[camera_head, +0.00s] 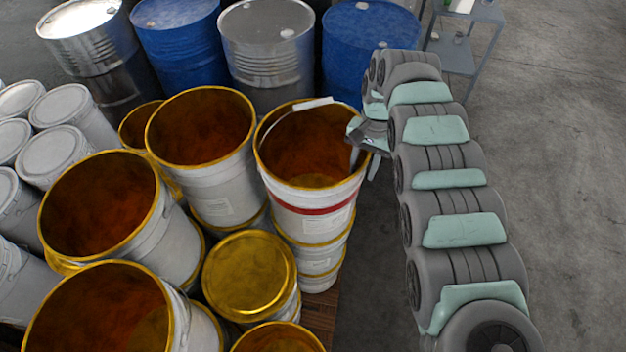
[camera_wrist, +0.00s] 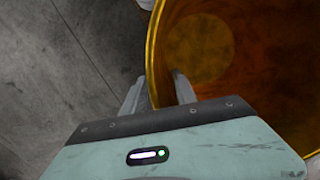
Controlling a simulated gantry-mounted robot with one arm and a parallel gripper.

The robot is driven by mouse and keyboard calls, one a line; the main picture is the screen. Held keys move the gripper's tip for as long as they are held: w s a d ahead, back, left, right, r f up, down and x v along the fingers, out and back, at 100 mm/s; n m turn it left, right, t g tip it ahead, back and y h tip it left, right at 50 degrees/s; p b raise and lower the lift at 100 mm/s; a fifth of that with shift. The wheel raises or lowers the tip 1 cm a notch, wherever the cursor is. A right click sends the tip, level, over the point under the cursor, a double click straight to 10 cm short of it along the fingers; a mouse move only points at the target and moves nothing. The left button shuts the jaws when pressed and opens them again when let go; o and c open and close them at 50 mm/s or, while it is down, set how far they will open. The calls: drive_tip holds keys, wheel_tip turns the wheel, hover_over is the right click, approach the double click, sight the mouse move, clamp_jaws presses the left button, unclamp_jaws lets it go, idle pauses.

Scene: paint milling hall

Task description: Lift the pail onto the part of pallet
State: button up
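The pail with a red band (camera_head: 313,196) is open-topped, white outside and orange-brown inside with a yellow rim. It stands upright on a stack of white pails (camera_head: 320,262), and a pale handle piece (camera_head: 313,104) lies at its far rim. My gripper (camera_head: 364,168) is at the pail's right rim, one finger inside and one outside. In the wrist view, the open fingers (camera_wrist: 160,78) straddle the rim of the pail (camera_wrist: 151,55), with gaps visible beside it. A wooden pallet (camera_head: 322,316) shows only at its right edge; the pails hide the rest.
Several open pails (camera_head: 203,190) crowd the left, with a yellow-lidded one (camera_head: 250,275) in front. Lidded white pails (camera_head: 55,150) stand farther left. Blue drums (camera_head: 370,45) and metal drums (camera_head: 268,40) line the back. A grey cart (camera_head: 460,52) stands back right. The right floor (camera_head: 570,150) is clear.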

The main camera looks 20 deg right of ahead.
drive_tip(key=shift+f+p, duration=0.4)
drive_tip(key=shift+f, duration=1.2)
drive_tip(key=shift+c, duration=0.2)
clamp_jaws()
